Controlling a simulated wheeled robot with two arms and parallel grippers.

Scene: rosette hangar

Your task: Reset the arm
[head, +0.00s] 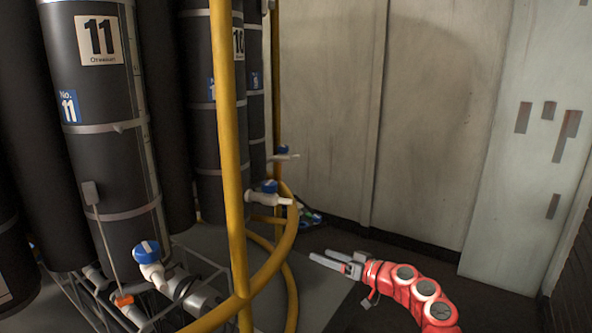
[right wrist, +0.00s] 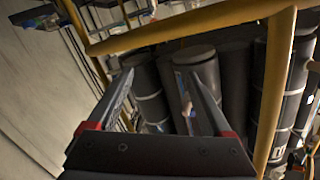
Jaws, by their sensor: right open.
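My right arm is red and comes in from the lower right of the head view. Its grey right gripper (head: 320,256) points left toward the yellow pipes and is open. In the right wrist view the two fingers of this gripper (right wrist: 157,75) stand apart with nothing between them. Dark cylinders show beyond the fingers. My left gripper is not in view.
A yellow pipe (head: 231,150) stands left of the gripper, with a curved yellow hose (head: 275,262) beside it. Dark cylinders (head: 103,180) with blue-capped valves (head: 146,252) stand at left. A pale wall (head: 325,120) is behind; a light panel (head: 510,190) stands at right.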

